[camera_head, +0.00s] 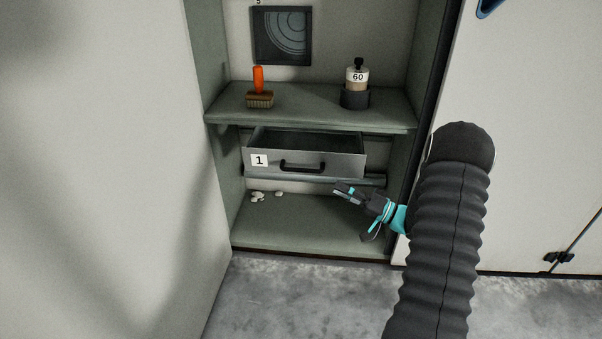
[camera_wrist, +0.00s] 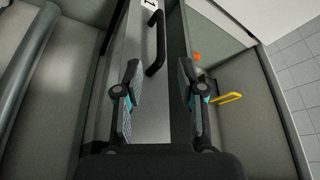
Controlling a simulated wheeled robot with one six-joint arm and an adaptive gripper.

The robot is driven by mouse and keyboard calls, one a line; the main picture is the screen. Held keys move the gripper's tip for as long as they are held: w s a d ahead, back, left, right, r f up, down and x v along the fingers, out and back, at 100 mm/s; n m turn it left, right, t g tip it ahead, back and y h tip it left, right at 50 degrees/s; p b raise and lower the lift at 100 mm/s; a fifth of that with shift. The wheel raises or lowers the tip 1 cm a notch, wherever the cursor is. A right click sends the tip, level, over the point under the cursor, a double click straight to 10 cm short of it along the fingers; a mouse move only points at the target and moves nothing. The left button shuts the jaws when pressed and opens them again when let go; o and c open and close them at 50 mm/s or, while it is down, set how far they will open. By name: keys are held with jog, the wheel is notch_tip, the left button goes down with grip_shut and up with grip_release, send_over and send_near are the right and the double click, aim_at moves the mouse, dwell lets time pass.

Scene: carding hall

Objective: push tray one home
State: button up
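Tray one (camera_head: 343,164) is a grey metal drawer with a white "1" label and a black bar handle (camera_head: 303,166). It sits below the middle shelf in the cabinet bay and stands pulled out, its open top showing behind the front. My gripper (camera_head: 340,189) is in front of the tray, low and to the right of the handle. In the wrist view my gripper (camera_wrist: 160,88) has its fingers spread with nothing held between them. The tray front (camera_wrist: 146,85) shows beyond and between the fingers, with the handle (camera_wrist: 155,45) above. I cannot tell whether they touch.
On the shelf (camera_head: 305,112) above stand an orange-handled brush (camera_head: 259,88) and a bottle marked 60 (camera_head: 356,82) in a dark holder. White bits (camera_head: 257,196) lie on the bay floor. A pale panel (camera_head: 100,150) stands left; a white door (camera_head: 540,150) is right.

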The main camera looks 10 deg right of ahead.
aim_at(301, 170)
jog(key=x, duration=1.3)
jog(key=shift+a+r, duration=0.15)
jog(key=shift+a, duration=0.05)
grip_shut()
